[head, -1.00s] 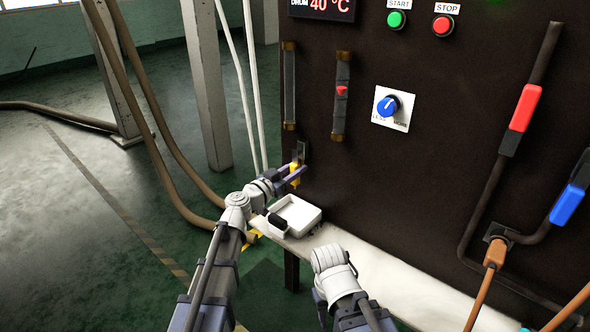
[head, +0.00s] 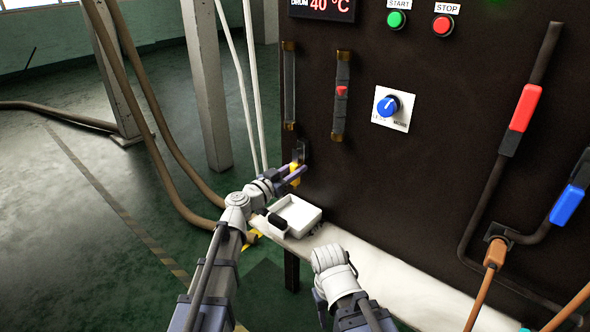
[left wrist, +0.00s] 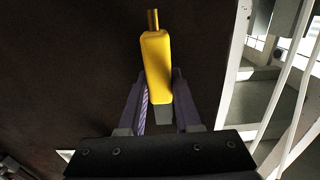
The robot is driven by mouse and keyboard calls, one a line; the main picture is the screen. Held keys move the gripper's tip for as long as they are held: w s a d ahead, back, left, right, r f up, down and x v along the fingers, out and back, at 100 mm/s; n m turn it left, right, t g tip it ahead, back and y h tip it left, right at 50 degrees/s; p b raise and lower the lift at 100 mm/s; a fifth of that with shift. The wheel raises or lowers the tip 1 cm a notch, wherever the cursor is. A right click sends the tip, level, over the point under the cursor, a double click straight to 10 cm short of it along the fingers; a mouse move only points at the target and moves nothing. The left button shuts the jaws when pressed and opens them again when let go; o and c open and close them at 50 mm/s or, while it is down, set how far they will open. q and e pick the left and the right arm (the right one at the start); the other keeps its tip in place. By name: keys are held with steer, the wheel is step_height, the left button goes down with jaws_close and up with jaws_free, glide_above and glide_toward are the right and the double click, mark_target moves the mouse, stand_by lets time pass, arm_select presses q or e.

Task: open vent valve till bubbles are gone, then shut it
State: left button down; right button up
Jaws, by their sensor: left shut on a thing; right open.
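The vent valve's yellow handle (head: 295,168) is low at the left edge of the dark machine panel. My left gripper (head: 298,174) is shut on it. In the left wrist view, the yellow handle (left wrist: 157,70) sits between the two fingers, with a brass stem at its far end. A narrow sight tube (head: 289,85) is mounted above the valve; I cannot make out bubbles in it. My right gripper (head: 322,306) is low in the middle of the head view, mostly hidden by its own wrist, away from the valve.
A second tube (head: 341,95) with a red marker and a blue knob (head: 388,106) are to the right. Brown hoses run down at the left.

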arm_select(q)
steer(key=n, duration=0.1)
steer(key=d+n, duration=0.1)
steer(key=n, duration=0.1)
steer(key=s+n, duration=0.1)
steer(key=shift+s+d+r, duration=0.1)
steer(key=shift+d+r, duration=0.15)
steer(key=n, duration=0.1)
steer(key=d+n+p, duration=0.1)
steer(key=n, duration=0.1)
steer(key=s+r+n, duration=0.1)
steer(key=shift+d+r+n+p, duration=0.1)
steer(key=shift+d+n+p, duration=0.1)
steer(key=shift+n+p, duration=0.2)
steer(key=n, duration=0.1)
steer(key=r+n+p, duration=0.1)
steer(key=n, duration=0.1)
steer(key=d+n, duration=0.1)
steer(key=shift+s+r+n+p, duration=0.3)
steer(key=shift+r, duration=0.05)
steer(key=shift+s+d+r+n+p, duration=0.1)
steer(key=shift+r+n+p, duration=0.35)
steer(key=shift+n, duration=0.7)
steer(key=shift+r+n+p, duration=0.4)
steer(key=shift+n, duration=0.75)
steer(key=c, duration=0.6)
jaws_free()
